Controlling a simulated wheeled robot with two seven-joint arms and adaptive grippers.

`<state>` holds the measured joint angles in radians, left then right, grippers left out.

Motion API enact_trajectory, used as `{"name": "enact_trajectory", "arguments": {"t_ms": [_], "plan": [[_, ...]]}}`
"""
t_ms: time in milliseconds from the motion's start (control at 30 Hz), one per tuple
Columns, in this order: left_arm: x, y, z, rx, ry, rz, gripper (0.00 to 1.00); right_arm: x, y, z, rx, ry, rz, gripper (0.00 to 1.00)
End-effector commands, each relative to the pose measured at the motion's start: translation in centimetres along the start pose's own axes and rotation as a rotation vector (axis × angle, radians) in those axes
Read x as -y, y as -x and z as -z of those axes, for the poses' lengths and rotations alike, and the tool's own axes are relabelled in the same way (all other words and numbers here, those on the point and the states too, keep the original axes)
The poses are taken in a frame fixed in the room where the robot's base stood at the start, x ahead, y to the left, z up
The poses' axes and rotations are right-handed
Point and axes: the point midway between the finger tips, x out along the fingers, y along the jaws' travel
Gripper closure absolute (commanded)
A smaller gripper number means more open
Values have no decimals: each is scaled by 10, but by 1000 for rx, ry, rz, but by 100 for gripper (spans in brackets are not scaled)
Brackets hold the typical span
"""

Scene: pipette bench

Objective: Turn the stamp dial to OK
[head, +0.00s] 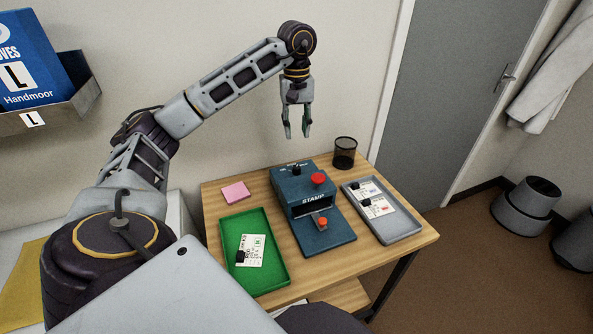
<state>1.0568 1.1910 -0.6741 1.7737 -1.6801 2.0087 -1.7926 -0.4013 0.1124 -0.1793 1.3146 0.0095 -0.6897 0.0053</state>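The blue stamp machine (311,206) stands on the wooden table, with the word STAMP on its front. A small black dial (296,171) sits on its top at the back left, with tiny white markings around it. I cannot read which marking the dial points to. A red knob (318,179) is on the top right of the machine, and a smaller orange-red button (323,221) is lower at the front. My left gripper (297,134) hangs fingers down above the dial, open and empty, clear of the machine. My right gripper is not in view.
A green tray (226,272) with a card is left of the machine, and a grey tray (399,236) with cards is right. A pink pad (235,192) and a black mesh cup (344,153) stand towards the back of the wooden table (409,262). The wall is behind.

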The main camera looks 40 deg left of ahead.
Motion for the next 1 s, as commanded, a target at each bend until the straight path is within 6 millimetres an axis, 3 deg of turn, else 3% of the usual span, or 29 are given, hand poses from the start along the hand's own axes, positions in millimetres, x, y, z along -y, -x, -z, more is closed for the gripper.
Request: {"name": "enact_trajectory", "arguments": {"t_ms": [667, 1000], "plan": [[0, -6, 0, 0, 0, 0, 66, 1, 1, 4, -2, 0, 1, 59], [0, -26, 0, 0, 0, 1, 66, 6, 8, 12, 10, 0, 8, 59]]}}
